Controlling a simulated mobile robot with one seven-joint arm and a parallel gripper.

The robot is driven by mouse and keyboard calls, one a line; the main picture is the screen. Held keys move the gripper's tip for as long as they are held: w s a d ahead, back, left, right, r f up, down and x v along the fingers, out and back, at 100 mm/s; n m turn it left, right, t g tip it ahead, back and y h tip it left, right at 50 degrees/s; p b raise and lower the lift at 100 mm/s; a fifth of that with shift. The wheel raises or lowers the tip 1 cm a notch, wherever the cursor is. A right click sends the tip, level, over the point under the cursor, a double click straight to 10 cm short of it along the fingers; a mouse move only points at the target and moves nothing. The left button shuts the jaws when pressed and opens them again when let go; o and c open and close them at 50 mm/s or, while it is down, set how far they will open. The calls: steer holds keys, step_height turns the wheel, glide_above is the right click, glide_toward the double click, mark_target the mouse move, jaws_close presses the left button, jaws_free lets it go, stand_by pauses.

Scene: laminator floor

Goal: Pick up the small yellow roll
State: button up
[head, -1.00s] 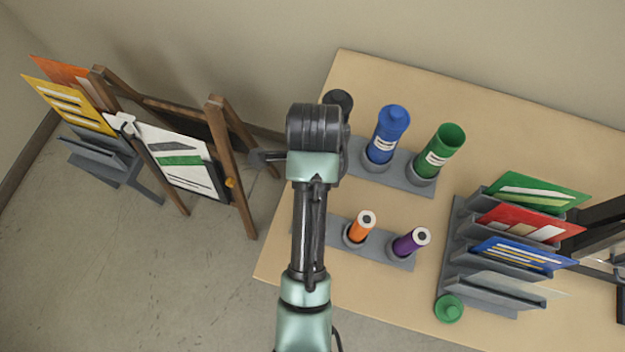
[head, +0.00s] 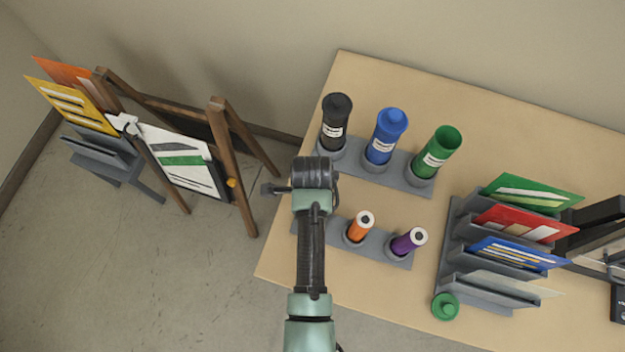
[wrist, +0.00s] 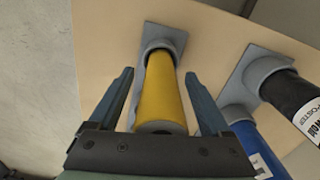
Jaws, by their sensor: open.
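The small yellow roll (wrist: 162,95) stands in a grey round holder (wrist: 160,49) in the wrist view. My gripper (wrist: 158,85) is open, with one finger on each side of the roll. I see gaps between the roll and both fingers. In the head view my arm covers the left end of the front grey rack (head: 375,248), and the yellow roll is hidden there. My gripper's fingers are also hidden in the head view.
An orange roll (head: 358,229) and a purple roll (head: 405,242) stand to the right in the front rack. Black (head: 335,120), blue (head: 385,138) and green tubes (head: 437,150) stand behind. A sheet rack (head: 480,272) is at the right, an easel (head: 230,165) at the left.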

jaws_close()
stand_by(0.4)
